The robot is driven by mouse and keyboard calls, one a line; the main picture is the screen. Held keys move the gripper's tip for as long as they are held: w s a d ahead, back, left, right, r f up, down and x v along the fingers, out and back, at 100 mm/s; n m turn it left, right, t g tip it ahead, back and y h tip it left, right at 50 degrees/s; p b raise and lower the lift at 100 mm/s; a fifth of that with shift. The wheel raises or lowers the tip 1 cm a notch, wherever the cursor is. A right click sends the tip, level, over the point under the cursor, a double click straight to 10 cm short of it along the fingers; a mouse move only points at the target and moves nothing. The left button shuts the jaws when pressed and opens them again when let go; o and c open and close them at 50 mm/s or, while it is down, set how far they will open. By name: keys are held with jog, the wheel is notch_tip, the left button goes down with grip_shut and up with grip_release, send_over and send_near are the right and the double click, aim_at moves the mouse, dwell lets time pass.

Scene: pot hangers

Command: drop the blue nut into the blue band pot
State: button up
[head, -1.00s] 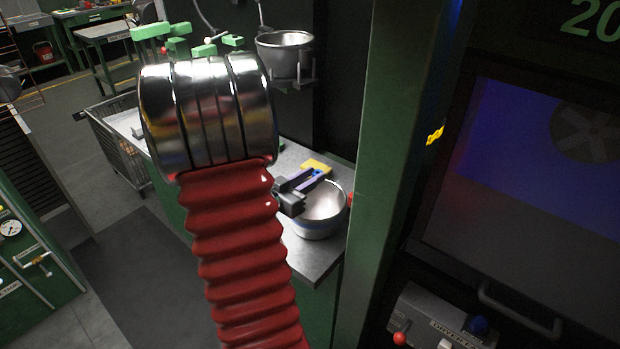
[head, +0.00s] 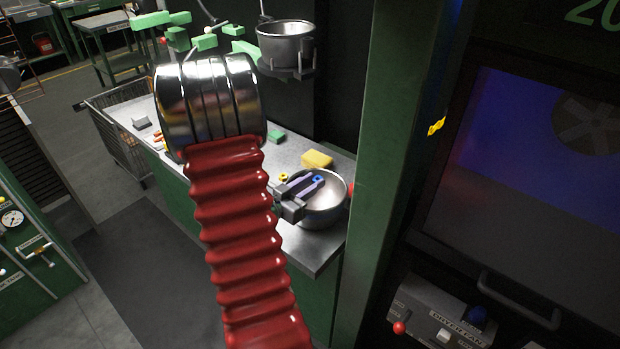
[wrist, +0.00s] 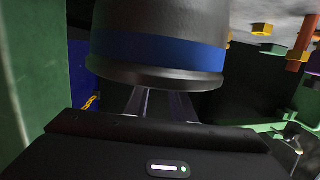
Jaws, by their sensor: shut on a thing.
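The blue nut (head: 318,179) is held at the fingertips of my gripper (head: 312,182), which is shut on it. In the head view the nut appears over the mouth of the steel pot (head: 332,205) on the counter; its height above the rim is hard to tell. In the wrist view the pot's dark side with its blue band (wrist: 155,50) appears upside down. My gripper's fingers (wrist: 150,104) reach in past the pot's rim line there. The nut is hidden in the wrist view.
A yellow nut (head: 284,178) and a yellow sponge (head: 317,159) lie on the counter (head: 290,150) near the pot. A green post (head: 375,170) stands close on the pot's right.

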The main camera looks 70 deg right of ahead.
jog(key=shift+f, duration=0.15)
jog(key=o, duration=1.1)
jog(key=shift+a, duration=0.1)
jog(key=v, duration=1.3)
jog(key=shift+w+a, duration=0.2)
jog(key=shift+a, duration=0.1)
dwell(0.5)
